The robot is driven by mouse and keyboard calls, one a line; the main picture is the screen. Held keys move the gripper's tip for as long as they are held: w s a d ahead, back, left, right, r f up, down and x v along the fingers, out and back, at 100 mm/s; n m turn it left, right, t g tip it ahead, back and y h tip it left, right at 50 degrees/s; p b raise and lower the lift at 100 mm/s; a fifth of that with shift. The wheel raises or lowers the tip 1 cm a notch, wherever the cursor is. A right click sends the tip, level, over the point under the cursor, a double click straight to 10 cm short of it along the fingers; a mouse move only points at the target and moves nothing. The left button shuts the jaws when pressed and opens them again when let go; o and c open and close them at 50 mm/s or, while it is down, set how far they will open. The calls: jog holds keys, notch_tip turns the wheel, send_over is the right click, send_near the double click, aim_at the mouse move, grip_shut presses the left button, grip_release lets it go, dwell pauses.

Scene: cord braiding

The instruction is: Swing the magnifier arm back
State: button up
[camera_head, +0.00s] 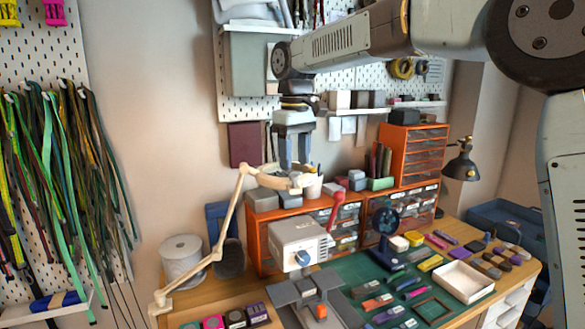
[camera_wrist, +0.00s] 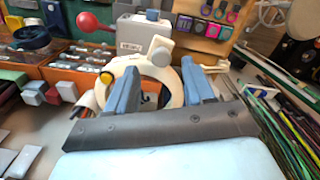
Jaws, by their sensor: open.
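The magnifier arm (camera_head: 229,213) is cream, jointed, and rises from a mount at the left edge of the bench. It bends at an elbow and ends in a ring-shaped magnifier head (camera_head: 267,180). My gripper (camera_head: 294,164) points down at the head, its blue fingers reaching the ring's right part. In the wrist view the cream ring (camera_wrist: 176,92) shows between and beyond the two open fingers of my gripper (camera_wrist: 160,78). Parts of the ring are hidden behind the fingers. I cannot tell whether a finger touches it.
A grey machine with a red-knobbed lever (camera_head: 298,241) stands below the head. Orange drawer units (camera_head: 261,244) stand behind it. A white spool (camera_head: 182,262) stands near the magnifier arm, and cords (camera_head: 50,150) hang at left. A green mat (camera_head: 350,268) with small items covers the bench middle.

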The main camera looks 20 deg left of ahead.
notch_tip(320, 180, up, 10)
jog(key=shift+r, duration=0.15)
dwell(0.4)
